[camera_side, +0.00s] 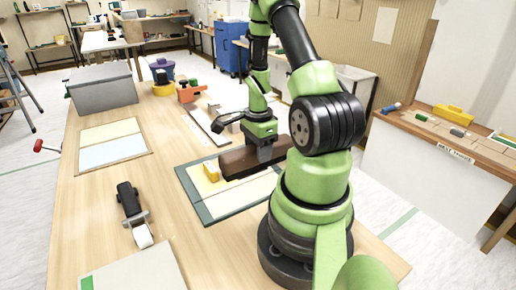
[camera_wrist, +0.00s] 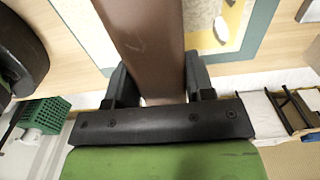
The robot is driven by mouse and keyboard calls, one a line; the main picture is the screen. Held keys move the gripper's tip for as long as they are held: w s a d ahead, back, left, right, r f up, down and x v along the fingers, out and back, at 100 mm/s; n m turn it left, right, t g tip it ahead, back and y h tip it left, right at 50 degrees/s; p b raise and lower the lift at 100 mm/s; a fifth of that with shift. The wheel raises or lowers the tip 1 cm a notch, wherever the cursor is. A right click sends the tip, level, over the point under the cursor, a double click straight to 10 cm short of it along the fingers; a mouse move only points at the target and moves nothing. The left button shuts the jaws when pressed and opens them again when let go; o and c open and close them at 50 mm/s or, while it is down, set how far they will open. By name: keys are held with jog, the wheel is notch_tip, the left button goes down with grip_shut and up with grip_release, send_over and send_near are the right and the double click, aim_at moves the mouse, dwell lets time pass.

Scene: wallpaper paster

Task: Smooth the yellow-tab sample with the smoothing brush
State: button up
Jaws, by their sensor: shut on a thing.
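My gripper (camera_side: 265,150) is shut on the long brown smoothing brush (camera_side: 236,161). The brush lies across the far part of a teal-edged board (camera_side: 205,213) with pale panels; whether it touches the surface I cannot tell. A yellow tab or block (camera_side: 211,171) sits at the brush's left end, on the board. The pale sample (camera_side: 240,195) beside it is partly hidden by the brush and my arm. In the wrist view the brush (camera_wrist: 150,40) runs up between both fingers (camera_wrist: 158,88), and the board's teal edge (camera_wrist: 262,25) shows at upper right.
A black-and-white tool (camera_side: 133,212) lies left of the board. A green-tabbed sheet (camera_side: 135,273) lies at the front left. An orange tool (camera_side: 190,92) is at the back. Bare wood separates them.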

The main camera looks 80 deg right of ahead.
jog(key=w+d, duration=0.6)
jog(key=s+a, duration=0.7)
jog(key=shift+s+a+r, duration=0.1)
jog(key=shift+s+a, duration=0.15)
notch_tip(320, 180, up, 7)
jog(key=shift+w+d+r, duration=0.1)
jog(key=shift+d, duration=0.05)
jog(key=shift+r, duration=0.4)
jog(key=o, duration=0.5)
jog(key=c, duration=0.4)
